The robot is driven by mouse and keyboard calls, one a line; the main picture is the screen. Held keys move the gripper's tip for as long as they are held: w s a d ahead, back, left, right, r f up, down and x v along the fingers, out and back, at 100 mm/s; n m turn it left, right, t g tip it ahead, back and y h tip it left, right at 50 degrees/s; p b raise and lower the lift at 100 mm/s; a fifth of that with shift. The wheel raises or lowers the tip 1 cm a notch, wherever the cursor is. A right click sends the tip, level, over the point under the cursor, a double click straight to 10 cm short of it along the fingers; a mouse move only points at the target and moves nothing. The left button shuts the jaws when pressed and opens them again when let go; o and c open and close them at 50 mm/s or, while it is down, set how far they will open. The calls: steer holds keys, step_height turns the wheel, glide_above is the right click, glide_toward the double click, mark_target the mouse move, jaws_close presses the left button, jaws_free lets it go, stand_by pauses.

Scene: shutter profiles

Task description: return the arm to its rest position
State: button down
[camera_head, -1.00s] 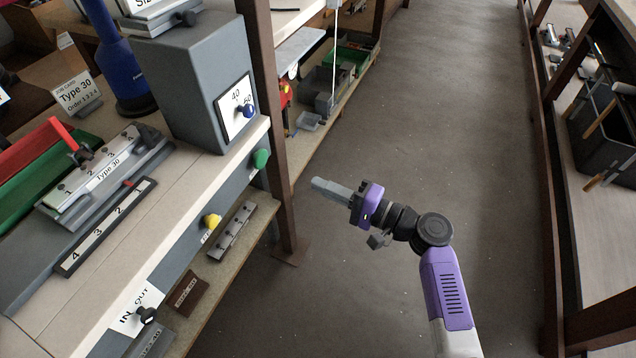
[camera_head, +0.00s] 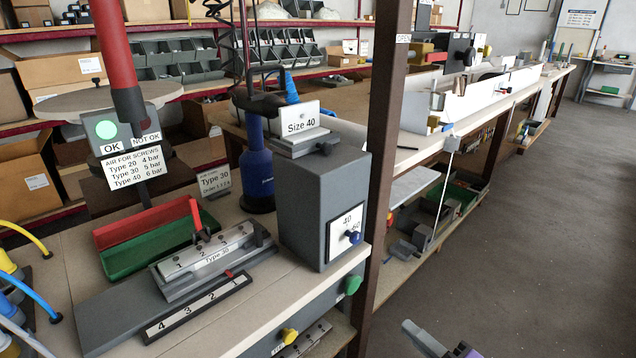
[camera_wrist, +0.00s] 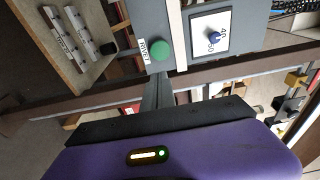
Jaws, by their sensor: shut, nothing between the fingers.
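My gripper (camera_head: 424,338) shows at the bottom edge of the head view, right of the brown post, over the aisle floor. Most of my arm is below the picture. In the wrist view my gripper's grey fingers (camera_wrist: 158,90) are together with nothing between them, in front of the bench side. The fingers point toward the bench front near the green knob (camera_wrist: 158,49), which also shows in the head view (camera_head: 352,285). I cannot tell how far apart they are.
A brown post (camera_head: 388,130) stands close left of my gripper. The bench holds a grey box (camera_head: 300,205) with a 40/60 dial, a Type 30 fixture (camera_head: 210,262) and red and green trays (camera_head: 150,240). The aisle floor (camera_head: 520,250) at right is free.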

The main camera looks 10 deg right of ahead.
steer(key=s+d+n+h+p, duration=0.1)
steer(key=s+d+h+p, duration=0.2)
steer(key=s+d+h, duration=0.55)
steer(key=s+a+r+n+p, duration=0.3)
steer(key=s+a+r, duration=0.1)
steer(key=s, duration=0.5)
steer(key=s+a+r+n+p, duration=0.2)
steer(key=s+a+r+n, duration=0.2)
steer(key=s+r, duration=0.3)
steer(key=s+a+r+n+g+p, duration=0.1)
steer(key=s+a+r+n+p, duration=0.2)
steer(key=s, duration=0.9)
step_height(320, 180, up, 3)
steer(key=a+n, duration=0.1)
steer(key=a, duration=0.1)
steer(key=shift+s+a+p, duration=0.15)
steer(key=shift+a+p, duration=0.15)
steer(key=shift+p, duration=0.05)
